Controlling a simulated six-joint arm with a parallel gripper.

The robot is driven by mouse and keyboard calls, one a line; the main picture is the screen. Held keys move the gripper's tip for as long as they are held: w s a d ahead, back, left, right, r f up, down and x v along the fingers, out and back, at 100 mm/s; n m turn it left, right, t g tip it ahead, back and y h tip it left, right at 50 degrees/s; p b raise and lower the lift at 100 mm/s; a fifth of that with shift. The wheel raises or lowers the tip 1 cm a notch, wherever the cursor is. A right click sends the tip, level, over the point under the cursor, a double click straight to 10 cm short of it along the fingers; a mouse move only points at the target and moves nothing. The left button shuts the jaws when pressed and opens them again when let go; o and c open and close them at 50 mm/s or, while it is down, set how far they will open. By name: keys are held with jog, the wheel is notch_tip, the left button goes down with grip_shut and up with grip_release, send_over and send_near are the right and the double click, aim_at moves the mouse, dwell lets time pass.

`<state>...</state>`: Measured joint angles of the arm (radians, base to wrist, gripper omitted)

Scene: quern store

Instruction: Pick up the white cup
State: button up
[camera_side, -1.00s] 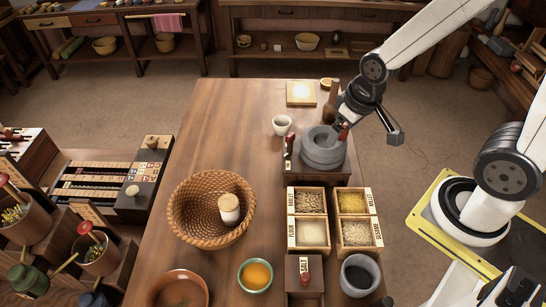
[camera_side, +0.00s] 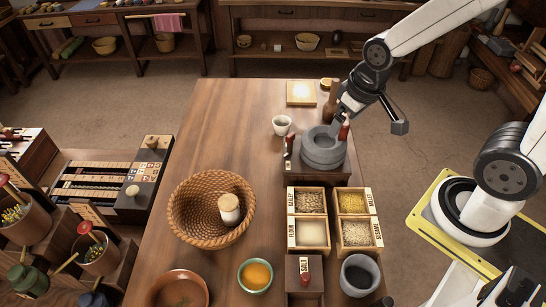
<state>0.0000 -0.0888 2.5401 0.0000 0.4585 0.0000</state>
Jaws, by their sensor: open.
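The white cup (camera_side: 282,125) stands upright on the wooden table, just left of the grey stone quern (camera_side: 323,150). Nothing is in it that I can make out. My gripper (camera_side: 340,124) is above the quern's back right side, to the right of the cup and apart from it. The gripper is open, with nothing seen between its fingers. Its fingertips are small and partly hard to make out against the quern.
A board with a pale slab (camera_side: 301,93) lies behind the cup. Grain boxes (camera_side: 289,230) stand in front. The table left of the cup is clear.

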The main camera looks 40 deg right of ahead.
jog(key=w+d+r+n+h, duration=0.2)
jog(key=w+n+h, duration=1.1)
jog(key=w+n, duration=1.1)
jog(key=m, duration=0.3)
send_near(285, 124)
jog(key=shift+s+d+f+t, duration=0.15)
jog(key=shift+d+f, duration=0.15)
jog(key=shift+d, duration=0.2)
jog(key=shift+w+d+f+t, duration=0.15)
jog(key=shift+d+f, duration=0.1)
jog(key=shift+d, duration=0.3)
jog(key=shift+s+d, duration=0.1)
jog(key=shift+x, duration=2.45)
